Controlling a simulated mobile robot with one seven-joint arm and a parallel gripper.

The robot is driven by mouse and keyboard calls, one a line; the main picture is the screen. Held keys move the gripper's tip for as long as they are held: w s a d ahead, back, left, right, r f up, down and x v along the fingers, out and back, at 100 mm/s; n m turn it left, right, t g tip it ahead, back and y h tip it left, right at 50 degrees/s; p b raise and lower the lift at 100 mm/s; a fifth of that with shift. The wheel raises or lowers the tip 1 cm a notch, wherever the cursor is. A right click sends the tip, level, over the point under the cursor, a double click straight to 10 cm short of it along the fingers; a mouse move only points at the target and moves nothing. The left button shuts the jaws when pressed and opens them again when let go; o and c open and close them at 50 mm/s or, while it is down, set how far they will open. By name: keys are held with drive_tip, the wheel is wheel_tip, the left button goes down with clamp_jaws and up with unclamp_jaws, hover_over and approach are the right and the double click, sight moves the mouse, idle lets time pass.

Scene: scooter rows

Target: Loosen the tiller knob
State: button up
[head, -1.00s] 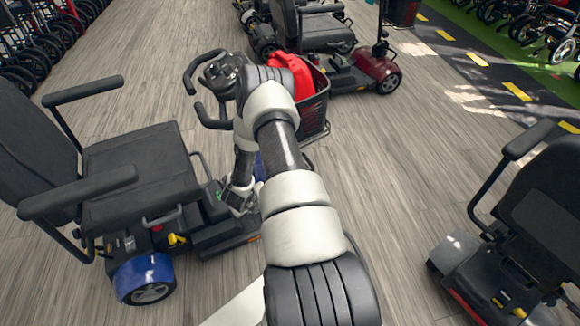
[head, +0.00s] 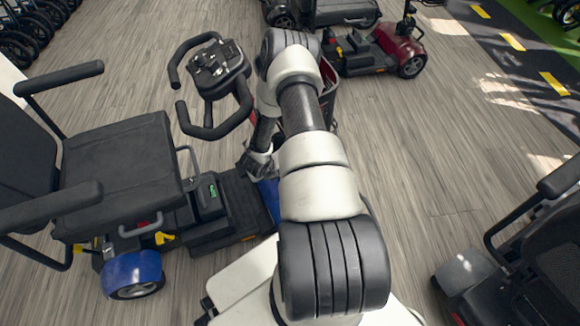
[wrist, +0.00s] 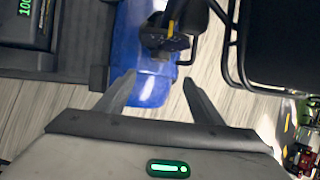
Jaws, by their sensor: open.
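The blue scooter stands on the left in the head view, its black tiller head (head: 215,75) with loop handles upright beside my arm. Its blue front cover (head: 268,195) is partly hidden by my arm. My gripper (wrist: 158,84) is open and empty, pointing at the blue front cover (wrist: 128,45) in the wrist view. A dark fitting with a yellow mark (wrist: 165,38), possibly the tiller knob, lies beyond the fingertips, roughly between their lines and apart from them. In the head view my gripper (head: 257,165) is low beside the tiller's base; the knob cannot be made out there.
A black basket (wrist: 275,45) fills the upper right of the wrist view. The scooter's seat (head: 120,170) is at left. Another scooter's armrest (head: 560,175) is at right, and a red scooter (head: 400,45) stands at the back. Grey floor (head: 410,170) between them is clear.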

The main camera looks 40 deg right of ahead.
drive_tip(key=b+x, duration=0.6)
drive_tip(key=x, duration=1.1)
drive_tip(key=shift+w+d+f, duration=0.1)
drive_tip(key=shift+d+f, duration=0.1)
drive_tip(key=c, duration=1)
drive_tip(key=shift+c, duration=0.2)
drive_tip(key=shift+a+f+n+g+h, duration=0.1)
drive_tip(key=shift+a+n+g+h, duration=0.1)
drive_tip(key=shift+h, duration=0.55)
drive_tip(key=shift+a+f+n+g+h, duration=0.1)
drive_tip(key=shift+n+h, duration=0.1)
drive_tip(key=shift+h, duration=0.55)
drive_tip(key=shift+a+f+n+h, duration=0.1)
drive_tip(key=shift+n+h, duration=0.1)
drive_tip(key=shift+h, duration=0.7)
drive_tip(key=shift+a+f+n+h, duration=0.1)
drive_tip(key=shift+n+h, duration=0.1)
drive_tip(key=shift+h, duration=0.7)
